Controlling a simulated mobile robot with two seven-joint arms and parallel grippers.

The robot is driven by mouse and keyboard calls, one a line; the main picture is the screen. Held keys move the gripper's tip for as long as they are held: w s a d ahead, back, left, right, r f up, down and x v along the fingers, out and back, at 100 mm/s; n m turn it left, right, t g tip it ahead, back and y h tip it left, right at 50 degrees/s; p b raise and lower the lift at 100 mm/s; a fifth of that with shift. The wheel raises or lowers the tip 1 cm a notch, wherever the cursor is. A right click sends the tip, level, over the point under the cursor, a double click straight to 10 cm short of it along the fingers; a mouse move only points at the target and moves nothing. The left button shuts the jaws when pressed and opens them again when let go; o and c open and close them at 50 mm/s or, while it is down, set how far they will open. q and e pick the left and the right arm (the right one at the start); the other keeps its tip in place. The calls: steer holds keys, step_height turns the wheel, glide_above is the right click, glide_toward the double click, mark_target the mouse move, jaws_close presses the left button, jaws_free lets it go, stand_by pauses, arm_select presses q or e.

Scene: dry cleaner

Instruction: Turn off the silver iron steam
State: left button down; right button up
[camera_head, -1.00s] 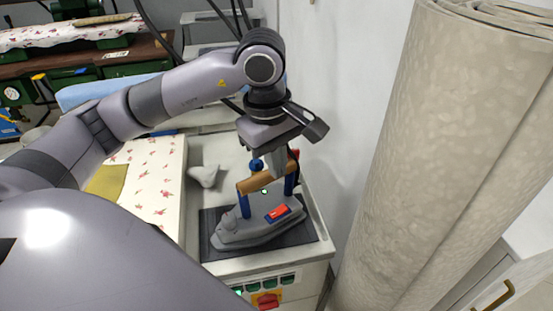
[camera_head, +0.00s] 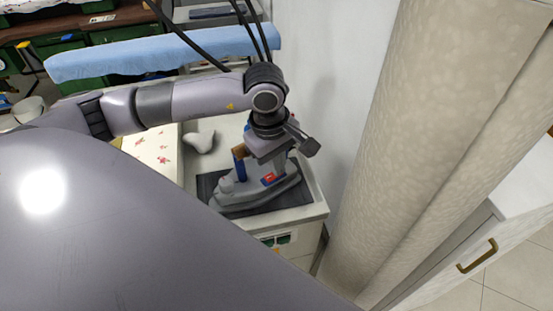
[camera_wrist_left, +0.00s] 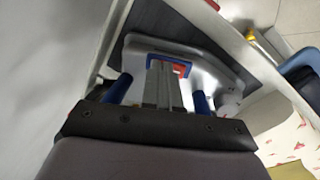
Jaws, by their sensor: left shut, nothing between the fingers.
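The silver iron (camera_head: 240,196) rests on a dark mat (camera_head: 301,196) on the pale worktop. It has a wooden handle (camera_head: 238,153) on blue posts, and a red switch (camera_head: 268,178) in a blue frame on its top. My left gripper (camera_head: 279,172) is shut and empty, pointing down over the iron beside the switch. In the left wrist view, the shut fingers (camera_wrist_left: 164,88) reach to the blue-framed switch (camera_wrist_left: 182,67) and cover part of it. I cannot tell whether they touch it. My right gripper is not in view.
A white wall (camera_head: 325,90) and a large beige roll (camera_head: 440,130) stand to the right. A floral ironing pad (camera_head: 155,150) and a grey object (camera_head: 200,141) lie left of the iron. A blue-covered board (camera_head: 160,55) is behind. Dark cables hang over the back.

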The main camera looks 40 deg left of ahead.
arm_select(q)
steer(key=shift+w+f+b, duration=0.1)
steer(key=shift+f+b, duration=0.25)
steer(key=shift+b, duration=0.2)
steer(key=shift+r, duration=0.1)
steer(key=shift+s, duration=0.2)
steer(key=shift+s+a, duration=0.15)
steer(key=shift+s, duration=0.5)
